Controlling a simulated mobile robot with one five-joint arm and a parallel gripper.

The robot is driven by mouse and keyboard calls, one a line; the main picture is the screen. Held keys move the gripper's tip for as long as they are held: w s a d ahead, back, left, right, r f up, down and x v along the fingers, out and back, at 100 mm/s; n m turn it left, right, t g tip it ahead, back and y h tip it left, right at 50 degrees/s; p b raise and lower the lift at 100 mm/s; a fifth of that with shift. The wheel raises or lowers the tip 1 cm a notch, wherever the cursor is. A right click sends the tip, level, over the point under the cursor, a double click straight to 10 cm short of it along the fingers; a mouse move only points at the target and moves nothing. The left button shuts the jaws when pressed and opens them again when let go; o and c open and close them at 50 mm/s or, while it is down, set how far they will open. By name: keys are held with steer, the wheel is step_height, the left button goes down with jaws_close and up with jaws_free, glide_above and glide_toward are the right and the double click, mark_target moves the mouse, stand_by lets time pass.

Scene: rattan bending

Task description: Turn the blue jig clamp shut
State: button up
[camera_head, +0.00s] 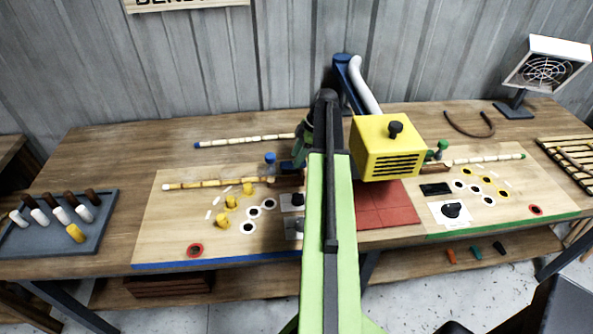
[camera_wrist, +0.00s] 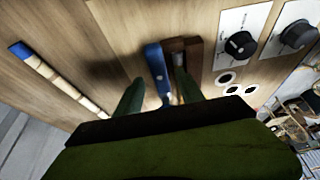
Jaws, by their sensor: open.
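The blue jig clamp (camera_head: 269,158) stands at the back of the left board, beside the right end of a bamboo-coloured cane (camera_head: 215,183). In the wrist view its blue lever (camera_wrist: 155,65) lies next to a brown wooden block (camera_wrist: 193,55). My gripper (camera_wrist: 160,90) is open, with one green finger on each side of the lever; I cannot tell whether either finger touches it. In the head view my gripper (camera_head: 302,150) is mostly hidden by my green arm.
A yellow vented box (camera_head: 388,148) on a blue stand is right of my arm. A blue-tipped cane (camera_head: 245,140) lies behind the left board. Yellow pegs (camera_head: 222,222) stand on that board. A grey tray of pegs (camera_head: 25,240) is at far left. A dial (camera_wrist: 240,45) shows near the clamp.

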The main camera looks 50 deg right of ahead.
steer(key=b+x, duration=0.1)
steer(key=x, duration=0.1)
steer(key=shift+f, duration=0.3)
steer(key=shift+r, duration=0.15)
